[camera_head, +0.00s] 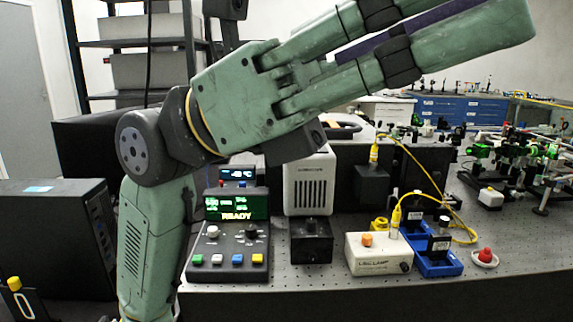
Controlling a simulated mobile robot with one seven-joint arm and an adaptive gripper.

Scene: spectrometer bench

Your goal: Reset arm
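My green arm rises on the left of the head view and stretches across the top towards the upper right. My gripper is outside the picture, so its state cannot be seen. Below the arm, a control box (228,240) with coloured buttons stands on the bench, and its green screen (236,207) reads READY. A white box labelled as a lamp (378,255), with an orange button, stands to the right of it. A red button (486,257) on a white base sits at the right. The arm hides part of the background behind it.
The perforated bench (330,285) has free room along its front edge. A black box (311,240), a white spectrometer unit (310,184), a blue mount (437,262) and a yellow cable (428,180) stand close together. A dark computer tower (55,240) is at the left. Optics fill the far right.

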